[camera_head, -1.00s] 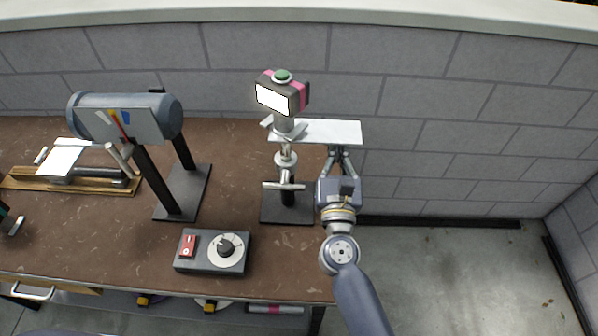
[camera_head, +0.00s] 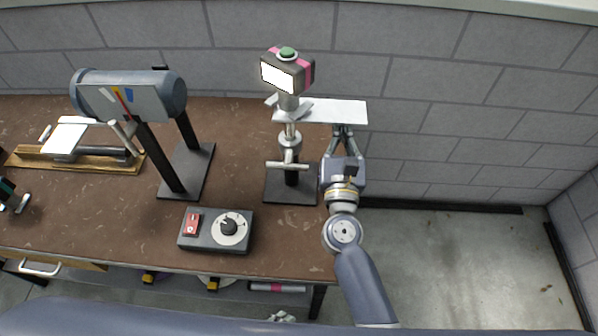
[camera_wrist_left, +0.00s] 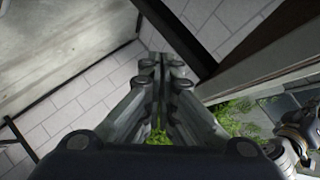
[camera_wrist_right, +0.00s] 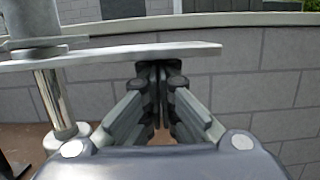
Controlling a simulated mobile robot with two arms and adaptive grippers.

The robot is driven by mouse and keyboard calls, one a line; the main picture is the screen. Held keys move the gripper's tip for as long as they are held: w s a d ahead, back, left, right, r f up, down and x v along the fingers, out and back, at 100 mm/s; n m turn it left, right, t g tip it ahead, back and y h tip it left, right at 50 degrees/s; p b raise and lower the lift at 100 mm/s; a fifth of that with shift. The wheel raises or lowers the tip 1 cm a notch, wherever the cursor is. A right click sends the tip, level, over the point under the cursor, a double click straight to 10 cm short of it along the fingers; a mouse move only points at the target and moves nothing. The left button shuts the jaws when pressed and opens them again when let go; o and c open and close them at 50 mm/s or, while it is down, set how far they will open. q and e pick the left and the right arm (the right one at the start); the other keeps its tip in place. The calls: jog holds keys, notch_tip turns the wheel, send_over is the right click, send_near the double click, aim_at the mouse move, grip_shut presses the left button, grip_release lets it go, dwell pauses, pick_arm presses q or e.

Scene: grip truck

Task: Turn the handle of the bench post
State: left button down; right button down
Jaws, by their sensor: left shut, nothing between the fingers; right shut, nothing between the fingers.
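The bench post (camera_head: 291,175) stands on a black base plate at the bench's right end. A metal crossbar handle (camera_head: 275,165) sits low on it, lying nearly level. A flat white plate (camera_head: 320,112) juts right from its upper part, below a box with a bright screen and green button (camera_head: 288,73). My right gripper (camera_head: 342,130) is shut and empty, right of the post with its tips by the plate's front edge; contact is unclear. In the right wrist view its fingers (camera_wrist_right: 160,70) are just below the plate. My left gripper (camera_wrist_left: 160,65) is shut and empty, away from the post.
A control box with a red switch and dial (camera_head: 215,230) lies left of the post. A blue-grey cylinder on black stands (camera_head: 128,96) is farther left. A block wall (camera_head: 440,80) is behind. Floor right of the bench (camera_head: 470,260) is clear.

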aim_at(288, 160)
pick_arm(q)
jog(key=w+d+r+n+t+y, duration=0.1)
jog(key=w+r+n+t+y, duration=0.2)
jog(key=w+r+n+t, duration=0.4)
jog(key=w+d+r+n+t+y, duration=0.1)
jog(key=w+r+n+t+y, duration=0.3)
jog(key=r, duration=0.6)
jog(key=w+r+n+t+y, duration=0.2)
jog(key=w+r+n+t, duration=0.3)
jog(key=r+n, duration=0.25)
jog(key=w+r, duration=0.1)
jog(key=w, duration=0.7)
jog(key=shift+w+d+r+g, duration=0.15)
jog(key=shift+w+d+g, duration=0.1)
jog(key=shift+w+g, duration=0.05)
jog(key=shift+m+h, duration=0.3)
jog(key=shift+m, duration=0.15)
jog(key=shift+m+h, duration=0.7)
jog(key=shift+m, duration=0.2)
jog(key=shift+d+m+h, duration=0.1)
jog(key=shift+m+h, duration=0.5)
jog(key=shift+m, duration=0.3)
